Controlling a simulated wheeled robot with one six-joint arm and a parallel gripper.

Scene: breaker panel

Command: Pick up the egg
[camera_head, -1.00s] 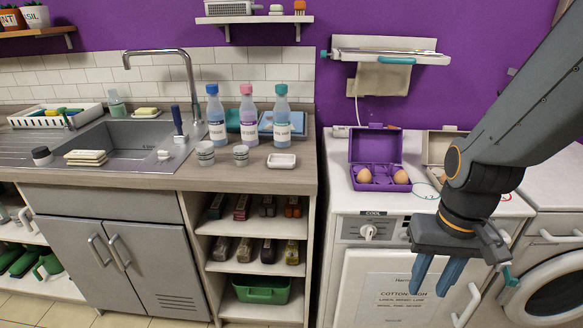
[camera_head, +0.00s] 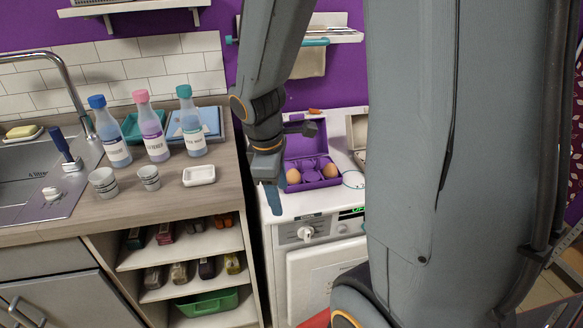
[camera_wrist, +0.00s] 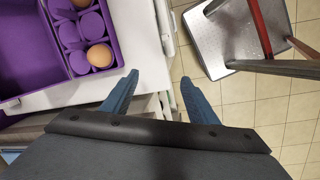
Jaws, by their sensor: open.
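Two brown eggs sit in a purple open egg box on the white appliance top. In the head view the left egg (camera_head: 293,176) and the right egg (camera_head: 329,169) are in the front cups of the egg box (camera_head: 319,184). In the wrist view one egg (camera_wrist: 99,55) shows whole at upper left and the other (camera_wrist: 80,3) is cut by the top edge. My gripper (camera_wrist: 160,84) is open and empty, with its blue fingers apart. In the head view my gripper (camera_head: 272,202) hangs left of the egg box, near the appliance's front left corner, touching no egg.
A white appliance (camera_head: 312,207) with a knob carries the egg box. A wall rail (camera_head: 310,40) hangs above. A grey metal seat-like thing (camera_wrist: 235,35) stands over the tiled floor.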

